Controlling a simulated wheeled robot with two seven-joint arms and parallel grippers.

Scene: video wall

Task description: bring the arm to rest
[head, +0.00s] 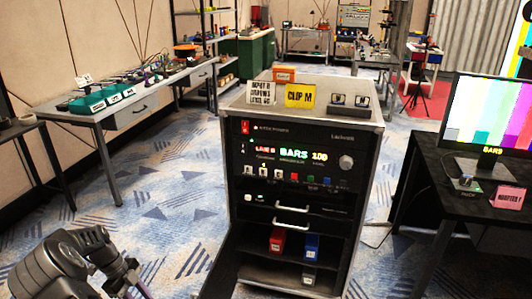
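My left arm (70,262) is folded at the lower left corner of the head view. Its lower end runs out of the bottom edge, and I see no fingertips. My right arm and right gripper are not in view. A rack cabinet (376,150) stands in front of me, with a lit panel reading BARS (293,154). On its top are a white sign (262,91), a yellow CLIP M card (300,96) and an orange box (284,74).
A red box (277,241) and a blue box (312,246) stand on the cabinet's lower shelf. A table with green bins (97,106) is at left. At right a dark desk (480,203) holds a colour-bar monitor (484,115) and a pink sign (508,197). Carpet (165,205) is clear between.

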